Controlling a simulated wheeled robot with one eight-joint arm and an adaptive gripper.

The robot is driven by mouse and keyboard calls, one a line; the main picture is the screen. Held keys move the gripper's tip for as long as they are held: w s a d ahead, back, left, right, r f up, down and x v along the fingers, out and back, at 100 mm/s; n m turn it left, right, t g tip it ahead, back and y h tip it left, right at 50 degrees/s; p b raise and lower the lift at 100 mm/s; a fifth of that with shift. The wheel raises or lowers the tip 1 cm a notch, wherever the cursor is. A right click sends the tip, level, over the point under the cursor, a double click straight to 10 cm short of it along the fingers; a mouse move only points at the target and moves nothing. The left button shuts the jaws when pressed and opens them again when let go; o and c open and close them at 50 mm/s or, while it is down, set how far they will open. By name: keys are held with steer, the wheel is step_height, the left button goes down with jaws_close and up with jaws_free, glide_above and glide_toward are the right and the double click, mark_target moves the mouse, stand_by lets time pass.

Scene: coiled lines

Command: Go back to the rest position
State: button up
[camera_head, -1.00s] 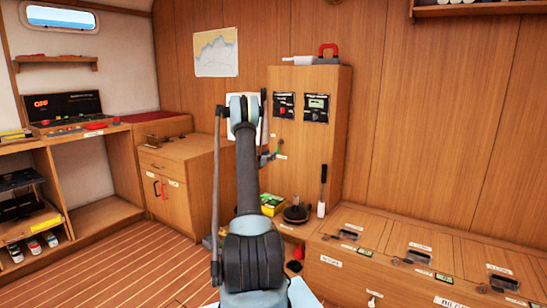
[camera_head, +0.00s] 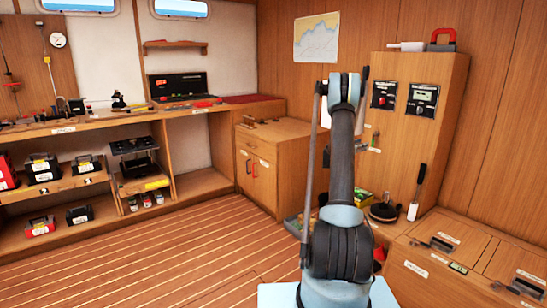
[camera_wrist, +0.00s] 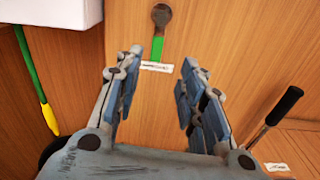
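My gripper (camera_wrist: 156,95) shows in the wrist view with its two fingers apart and nothing between them. Beyond the fingertips is a wooden panel with a small tool with a green handle and a dark round end (camera_wrist: 160,30), above a white label (camera_wrist: 156,66).
A tall wooden cabinet (camera_head: 441,130) stands right of my arm. Low bench lockers (camera_head: 455,245) fill the right front. A workbench with shelves (camera_head: 90,130) runs along the left. The planked floor (camera_head: 170,245) between is clear.

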steer(key=s+a+r+m+g+y, duration=0.2)
steer(key=s+a+r+m, duration=0.5)
steer(key=s+r, duration=0.35)
steer(key=s+a+r+m+g+y, duration=0.1)
steer(key=s+a+m+y, duration=0.15)
steer(key=s+a, duration=0.45)
steer(key=s+a+r+m+g+y, duration=0.15)
steer(key=s+m, duration=0.25)
steer(key=s, duration=0.7)
steer(key=s+a+f+m+g+y, duration=0.1)
steer(key=s+a+f+m+y, duration=0.2)
steer(key=s, duration=1)
steer(key=s+a+f+m+g+y, duration=0.1)
steer(key=s+a+f+m+y, duration=0.2)
steer(key=s+a+f, duration=0.4)
steer(key=s+a+f+m+g+y, duration=0.1)
steer(key=s+a+f+m, duration=0.3)
steer(key=s+a, duration=0.9)
steer(key=s+f+y, duration=0.1)
steer(key=s, duration=0.5)
steer(key=shift+s+a+f+y, duration=0.15)
steer(key=shift+s+f+y, duration=0.2)
steer(key=shift+f+y, duration=0.05)
